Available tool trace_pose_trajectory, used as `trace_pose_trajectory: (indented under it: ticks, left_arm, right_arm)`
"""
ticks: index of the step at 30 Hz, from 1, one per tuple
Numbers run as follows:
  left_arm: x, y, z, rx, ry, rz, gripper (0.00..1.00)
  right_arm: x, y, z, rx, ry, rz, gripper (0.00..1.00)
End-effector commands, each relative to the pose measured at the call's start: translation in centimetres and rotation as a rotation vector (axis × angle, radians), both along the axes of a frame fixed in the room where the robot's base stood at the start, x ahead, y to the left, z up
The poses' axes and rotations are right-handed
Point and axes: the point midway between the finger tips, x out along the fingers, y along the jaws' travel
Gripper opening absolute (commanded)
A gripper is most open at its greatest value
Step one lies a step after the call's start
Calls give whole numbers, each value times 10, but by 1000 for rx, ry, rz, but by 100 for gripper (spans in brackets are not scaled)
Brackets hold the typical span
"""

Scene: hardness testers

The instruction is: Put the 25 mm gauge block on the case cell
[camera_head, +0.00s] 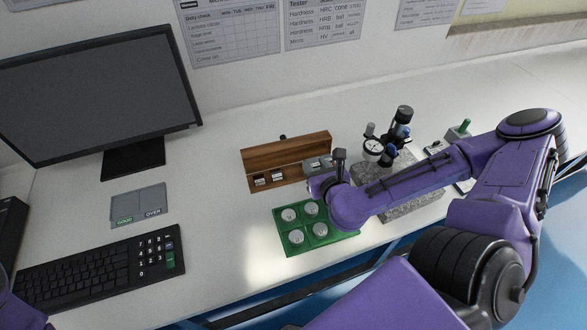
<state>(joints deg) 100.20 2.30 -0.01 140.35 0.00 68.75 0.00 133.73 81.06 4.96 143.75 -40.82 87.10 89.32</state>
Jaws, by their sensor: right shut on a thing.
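The open wooden case (285,147) stands on the white bench, its lid raised at the back. Small metal gauge blocks (268,179) sit in its left cells. My right gripper (318,165) is at the right end of the case, over or in a cell there. It is shut on a small grey block, mostly hidden by the gripper and wrist. I cannot read its size or tell whether it touches the case floor. At the lower left only a purple piece of my left arm shows; its gripper is out of view.
A green tray (293,252) with several round metal pieces lies in front of the case, partly under my right arm. A dial gauge stand (381,149) on a granite base is to the right. A monitor, keyboard (95,268) and GOOD/OVER plate (138,203) are at left.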

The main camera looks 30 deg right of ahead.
Motion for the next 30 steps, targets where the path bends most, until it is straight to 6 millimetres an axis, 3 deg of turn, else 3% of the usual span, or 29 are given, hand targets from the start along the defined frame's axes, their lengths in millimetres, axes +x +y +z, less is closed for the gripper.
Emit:
trace_pose_trajectory:
  ticks: [1, 10, 24, 30]
  left_arm:
    - [0, 0, -26, 0, 0, 0, 43]
    - [0, 0, -82, 0, 0, 0, 43]
    - [0, 0, -92, 0, -1, 0, 43]
    - [0, 0, -94, -1, -1, 0, 43]
  right_arm:
    - [9, 1, -16, 0, -7, 0, 0]
    - [40, 3, -26, 0, -4, 2, 0]
    - [89, 8, -78, -4, 3, 4, 0]
    - [90, 8, -107, -2, 4, 4, 0]
